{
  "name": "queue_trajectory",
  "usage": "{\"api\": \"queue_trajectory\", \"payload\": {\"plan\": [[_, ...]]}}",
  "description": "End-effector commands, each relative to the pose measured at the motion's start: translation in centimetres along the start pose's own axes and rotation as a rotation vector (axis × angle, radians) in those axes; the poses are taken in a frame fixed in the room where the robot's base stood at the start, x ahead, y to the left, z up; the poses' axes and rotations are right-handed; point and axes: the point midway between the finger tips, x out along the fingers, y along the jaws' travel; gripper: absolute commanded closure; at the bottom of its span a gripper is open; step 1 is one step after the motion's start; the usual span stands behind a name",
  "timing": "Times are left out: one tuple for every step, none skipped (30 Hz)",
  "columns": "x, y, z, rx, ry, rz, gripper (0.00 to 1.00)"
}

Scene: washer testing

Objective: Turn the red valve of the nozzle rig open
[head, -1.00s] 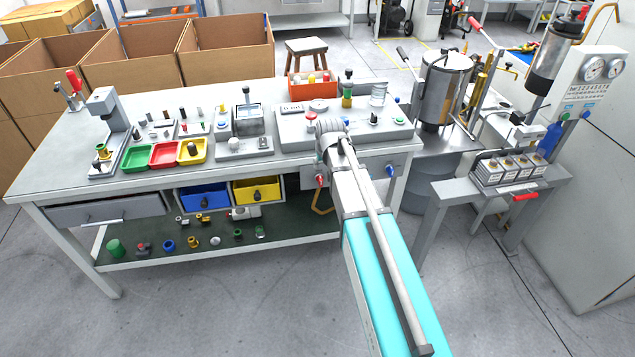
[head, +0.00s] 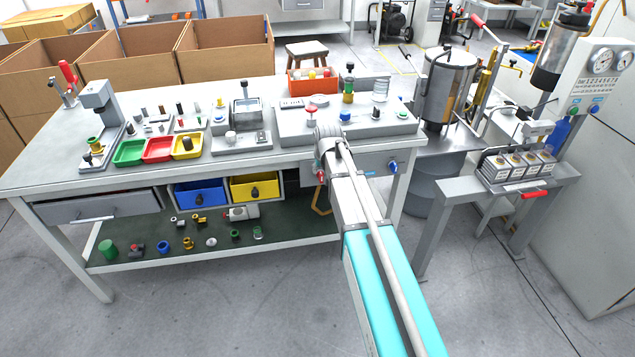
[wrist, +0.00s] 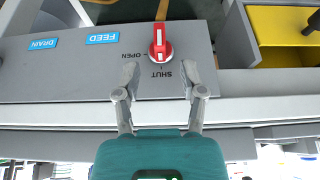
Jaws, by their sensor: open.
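The red valve handle (wrist: 160,42) sits on the grey front panel (wrist: 60,75), which appears upside down in the wrist view. The handle stands in line with the SHUT label (wrist: 161,73). The OPEN label (wrist: 133,56) is to its left. My gripper (wrist: 158,72) is open and empty. Its two fingertips lie either side of the SHUT label, on the near side of the handle, not around it. In the head view the red valve (head: 321,177) shows just left of my arm, under the bench top edge. My gripper is hidden there behind my wrist.
A blue valve (head: 393,167) is on the same panel, right of my arm. FEED (wrist: 103,38) and DRAIN (wrist: 43,43) labels are left of the red handle in the wrist view. A yellow bin (head: 254,187) hangs beside the panel. The floor before the bench is clear.

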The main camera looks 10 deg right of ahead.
Motion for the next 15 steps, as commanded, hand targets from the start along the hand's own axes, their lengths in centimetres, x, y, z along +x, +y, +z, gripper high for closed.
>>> {"api": "queue_trajectory", "payload": {"plan": [[0.9,0.0,0.1,0.000,0.000,0.000,0.47],[1.1,0.0,0.1,0.000,0.000,0.000,0.47],[1.4,0.0,0.1,0.000,0.000,0.000,0.47],[1.7,0.0,0.1,0.000,0.000,0.000,0.47],[1.9,0.0,0.1,0.001,0.000,0.000,0.47],[2.3,0.0,0.1,0.001,0.000,0.000,0.47],[2.5,0.0,0.1,0.001,0.000,0.000,0.47],[2.8,0.0,0.1,0.001,0.000,0.000,0.47],[3.1,0.1,0.1,0.001,0.000,0.001,0.47],[3.4,0.1,0.1,0.001,0.000,0.001,0.47],[3.6,0.1,0.1,0.001,0.000,0.001,0.47],[3.9,0.1,0.1,0.001,0.000,0.001,0.47],[4.1,0.1,0.1,0.001,0.000,0.001,0.47],[4.3,0.1,0.1,0.001,0.000,0.001,0.47],[4.6,0.1,0.1,0.001,0.000,0.001,0.47]]}}
